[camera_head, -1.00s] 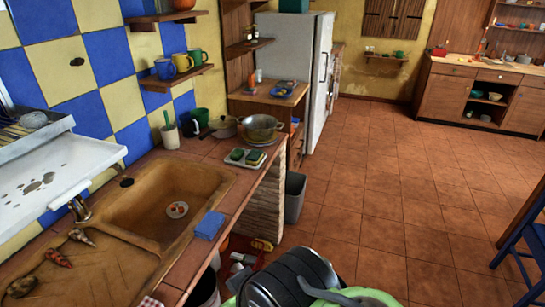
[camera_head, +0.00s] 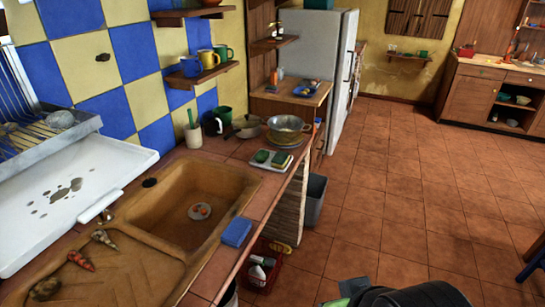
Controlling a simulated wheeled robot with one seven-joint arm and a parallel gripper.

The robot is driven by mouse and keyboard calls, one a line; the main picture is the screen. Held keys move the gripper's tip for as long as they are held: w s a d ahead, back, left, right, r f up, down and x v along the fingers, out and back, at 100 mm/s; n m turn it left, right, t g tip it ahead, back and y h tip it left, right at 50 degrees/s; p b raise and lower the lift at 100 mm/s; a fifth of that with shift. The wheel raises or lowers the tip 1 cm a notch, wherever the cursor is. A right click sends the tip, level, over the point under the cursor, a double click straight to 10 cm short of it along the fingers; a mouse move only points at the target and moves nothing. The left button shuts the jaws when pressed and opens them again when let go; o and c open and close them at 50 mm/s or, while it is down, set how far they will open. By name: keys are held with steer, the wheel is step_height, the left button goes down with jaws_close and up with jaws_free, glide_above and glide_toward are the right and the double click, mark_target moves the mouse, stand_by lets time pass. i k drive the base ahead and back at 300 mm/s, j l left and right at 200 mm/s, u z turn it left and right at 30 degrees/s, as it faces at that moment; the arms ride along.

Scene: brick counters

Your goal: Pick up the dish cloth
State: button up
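A blue, block-shaped folded cloth or sponge (camera_head: 236,232) lies on the tiled front edge of the counter, at the right side of the brown sink (camera_head: 190,205). I cannot tell for sure whether it is the dish cloth. Nothing touches it from above. Dark and green parts of my arm show at the bottom edge, right of centre, over the floor. My gripper's fingers are not in view.
A tray with sponges (camera_head: 272,159), a metal pot (camera_head: 286,128) and a lidded pan (camera_head: 247,126) stand farther back on the counter. A red crate of bottles (camera_head: 262,268) and a grey bin (camera_head: 314,200) stand below.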

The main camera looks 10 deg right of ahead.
mark_target(233, 236)
steer(key=i+u, duration=0.15)
steer(key=u, duration=0.3)
steer(key=i+u, duration=0.1)
steer(key=u, duration=0.35)
steer(key=i+l+u, duration=0.1)
steer(key=u, duration=0.4)
steer(key=i+l+u, duration=0.1)
steer(key=u, duration=0.35)
steer(key=l+u, duration=0.25)
steer(key=u, duration=0.2)
steer(key=i, duration=0.05)
